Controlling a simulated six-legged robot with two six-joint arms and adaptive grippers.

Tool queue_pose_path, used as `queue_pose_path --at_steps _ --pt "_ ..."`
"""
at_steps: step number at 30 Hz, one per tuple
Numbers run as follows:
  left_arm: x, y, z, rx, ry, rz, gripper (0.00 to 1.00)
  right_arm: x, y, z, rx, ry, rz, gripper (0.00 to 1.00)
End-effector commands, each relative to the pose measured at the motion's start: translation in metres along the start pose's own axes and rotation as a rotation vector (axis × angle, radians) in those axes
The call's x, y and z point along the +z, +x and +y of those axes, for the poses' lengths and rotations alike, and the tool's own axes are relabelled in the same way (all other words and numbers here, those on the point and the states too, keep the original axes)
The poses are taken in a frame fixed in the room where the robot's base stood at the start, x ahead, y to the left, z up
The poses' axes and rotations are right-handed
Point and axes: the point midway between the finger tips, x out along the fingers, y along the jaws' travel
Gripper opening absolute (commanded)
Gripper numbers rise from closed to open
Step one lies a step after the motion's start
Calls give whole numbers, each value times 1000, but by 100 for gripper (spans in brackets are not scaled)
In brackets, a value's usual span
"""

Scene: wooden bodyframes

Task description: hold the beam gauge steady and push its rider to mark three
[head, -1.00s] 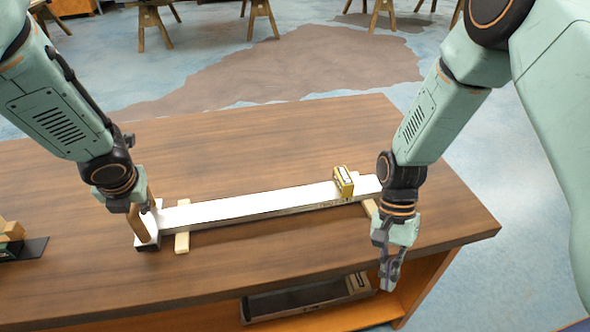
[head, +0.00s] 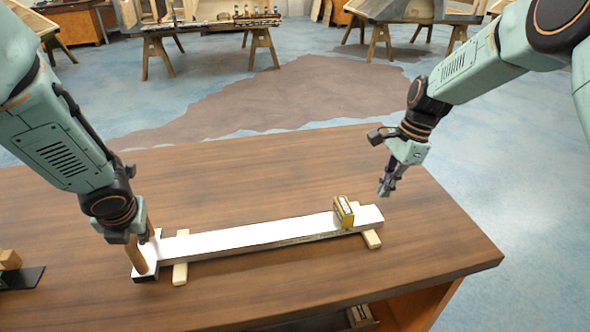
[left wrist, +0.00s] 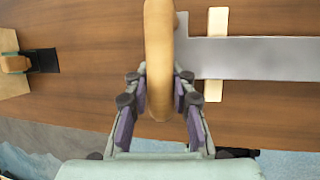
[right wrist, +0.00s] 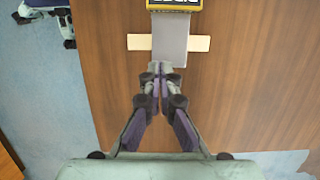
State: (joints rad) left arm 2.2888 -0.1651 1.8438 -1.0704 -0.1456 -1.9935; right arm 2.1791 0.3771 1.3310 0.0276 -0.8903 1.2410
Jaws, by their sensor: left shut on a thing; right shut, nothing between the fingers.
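The beam gauge (head: 260,235) is a long pale bar lying on the table across two wooden strips, with an upright wooden handle (head: 136,257) at its left end. Its rider (head: 343,212), a yellow block with dark markings, sits on the bar near the right end. The rider is partly cut off at the top of the right wrist view (right wrist: 175,5). My left gripper (left wrist: 160,95) is shut on the handle. My right gripper (head: 384,192) is shut and empty, above the table just beyond the bar's right end. I cannot read the marks on the bar.
The wooden table (head: 420,240) is clear around the bar, and its right edge is close to my right gripper. A dark item with wooden blocks (head: 15,275) sits at the table's left edge. An open shelf lies under the front edge. Other workbenches stand far back.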

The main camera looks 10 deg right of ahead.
Motion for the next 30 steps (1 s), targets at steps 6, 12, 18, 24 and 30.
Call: queue_pose_path --at_steps 6,12,18,24,30 --pt "1 -1 0 0 0 -2 0 0 43 1 5 -1 1 0" --pt "1 -1 0 0 -1 -2 0 20 60 0 2 -5 2 0" --pt "1 -1 0 0 0 -2 0 36 64 1 1 -4 0 0" --pt "1 -1 0 0 0 -2 0 40 64 1 1 -1 0 0" --pt "1 -1 0 0 0 -2 0 40 64 1 1 -2 0 0"
